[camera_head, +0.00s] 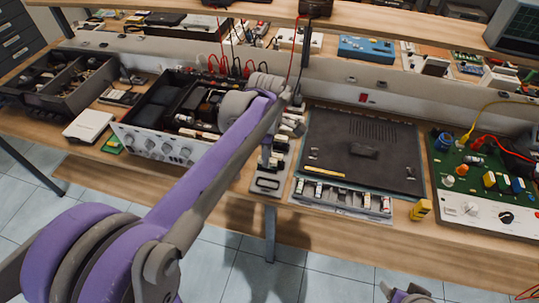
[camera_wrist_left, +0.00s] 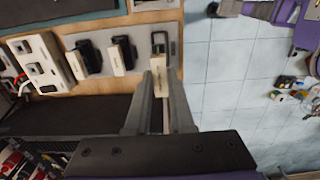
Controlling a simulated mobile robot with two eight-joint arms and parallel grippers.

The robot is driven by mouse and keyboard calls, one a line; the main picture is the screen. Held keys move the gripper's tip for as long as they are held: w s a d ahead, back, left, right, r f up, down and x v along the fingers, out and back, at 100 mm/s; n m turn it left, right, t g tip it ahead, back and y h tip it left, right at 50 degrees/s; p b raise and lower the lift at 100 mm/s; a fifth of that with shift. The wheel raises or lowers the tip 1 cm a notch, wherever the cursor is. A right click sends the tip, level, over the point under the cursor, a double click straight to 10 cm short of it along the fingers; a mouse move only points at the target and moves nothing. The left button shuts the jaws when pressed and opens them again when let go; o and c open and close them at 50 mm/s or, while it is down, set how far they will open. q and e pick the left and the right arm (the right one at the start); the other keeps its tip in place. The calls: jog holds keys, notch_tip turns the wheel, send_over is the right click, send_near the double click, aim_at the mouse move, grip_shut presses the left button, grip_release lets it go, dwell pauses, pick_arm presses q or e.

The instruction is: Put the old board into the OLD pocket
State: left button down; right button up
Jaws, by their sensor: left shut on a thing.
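My left gripper (camera_wrist_left: 160,105) is shut on a small cream piece (camera_wrist_left: 158,72), which I take to be the old board; its marking is too small to read. In the head view the left gripper (camera_head: 267,155) hangs over the front half of a narrow grey tray (camera_head: 256,186) and mostly hides what it holds. At that tray's front end is a dark-rimmed slot (camera_head: 268,183), which also shows in the wrist view (camera_wrist_left: 160,36), just beyond the held piece. I cannot read an OLD label. A part of my right arm (camera_head: 405,294) shows at the bottom edge; its jaws are unclear.
The opened amplifier (camera_head: 155,143) stands left of the tray. A dark panel (camera_head: 362,150) and a row of small parts (camera_head: 345,196) lie right. A yellow block (camera_head: 421,210) and a green circuit panel (camera_head: 470,180) are farther right. The bench's front edge is near the tray.

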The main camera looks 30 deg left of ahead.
aim_at(268, 171)
pick_arm(q)
jog(key=shift+s+f+b, duration=0.15)
jog(key=shift+f+b, duration=0.85)
jog(key=shift+f, duration=0.6)
jog(key=shift+f+b, duration=0.85)
jog(key=shift+f, duration=0.4)
jog(key=shift+f+b, duration=0.45)
jog(key=shift+f, duration=0.45)
jog(key=c, duration=0.7)
grip_release()
